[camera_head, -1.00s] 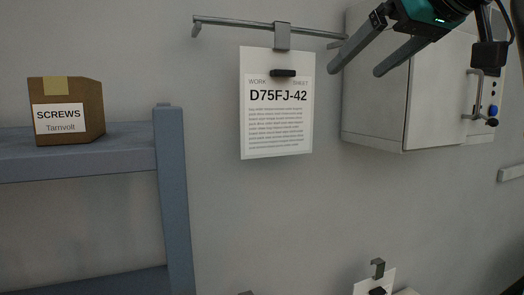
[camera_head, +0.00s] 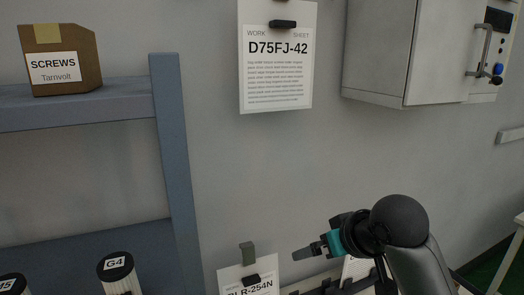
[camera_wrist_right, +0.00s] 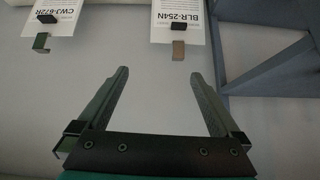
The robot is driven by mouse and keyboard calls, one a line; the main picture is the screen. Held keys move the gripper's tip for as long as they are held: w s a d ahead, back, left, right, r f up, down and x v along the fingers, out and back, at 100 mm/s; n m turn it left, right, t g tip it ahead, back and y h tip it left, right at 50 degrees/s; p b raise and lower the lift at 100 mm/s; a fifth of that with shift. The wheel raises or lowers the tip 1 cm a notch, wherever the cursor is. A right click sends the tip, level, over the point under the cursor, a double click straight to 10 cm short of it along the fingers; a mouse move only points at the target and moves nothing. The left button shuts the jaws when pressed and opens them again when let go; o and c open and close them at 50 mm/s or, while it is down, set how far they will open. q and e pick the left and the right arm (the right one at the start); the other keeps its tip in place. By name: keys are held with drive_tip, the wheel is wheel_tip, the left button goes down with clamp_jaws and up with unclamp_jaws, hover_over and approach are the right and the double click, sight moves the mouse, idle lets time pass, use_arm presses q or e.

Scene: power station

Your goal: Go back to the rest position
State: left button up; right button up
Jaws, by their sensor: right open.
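My right arm comes in from the bottom right in the head view, with its right gripper (camera_head: 303,253) pointing left, low in front of the wall. In the right wrist view the right gripper (camera_wrist_right: 158,73) has its two fingers wide apart, with nothing between them. The fingers point toward two hanging sheets and stand apart from them. My left gripper is not in view.
Work sheet D75FJ-42 (camera_head: 276,75) hangs on the wall beside a grey cabinet (camera_head: 405,50). Sheet BLR-254N (camera_head: 235,275) hangs lower; sheet CWJ-672R (camera_wrist_right: 55,18) shows in the wrist view. A blue shelf (camera_head: 90,113) holds a SCREWS box (camera_head: 75,50). Canister G4 (camera_head: 117,270) stands low left.

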drive_tip(key=s+d+f+g+h, duration=0.1)
drive_tip(key=s+f+g, duration=0.1)
drive_tip(key=s+f, duration=1.1)
drive_tip(key=s+d+f+m+g+h, duration=0.1)
drive_tip(key=s+d+f, duration=0.1)
drive_tip(key=s+f, duration=0.35)
drive_tip(key=s+d+f+m+g+h, duration=0.1)
drive_tip(key=s+d+f, duration=0.1)
drive_tip(key=s, duration=0.7)
wheel_tip(320, 180, down, 32)
drive_tip(key=s+g+b, duration=0.1)
drive_tip(key=g+b, duration=0.1)
drive_tip(key=b, duration=0.8)
drive_tip(key=s+d+f+b, duration=0.1)
drive_tip(key=s+f+b, duration=0.3)
drive_tip(key=s+f, duration=0.4)
drive_tip(key=s+d+f+b, duration=0.1)
drive_tip(key=s+f+b, duration=0.3)
drive_tip(key=f, duration=1)
drive_tip(key=s, duration=0.3)
drive_tip(key=shift+s+d+f+n+g+b, duration=0.15)
drive_tip(key=shift+s+f+n+g+b, duration=0.15)
drive_tip(key=shift+s+g+b, duration=0.1)
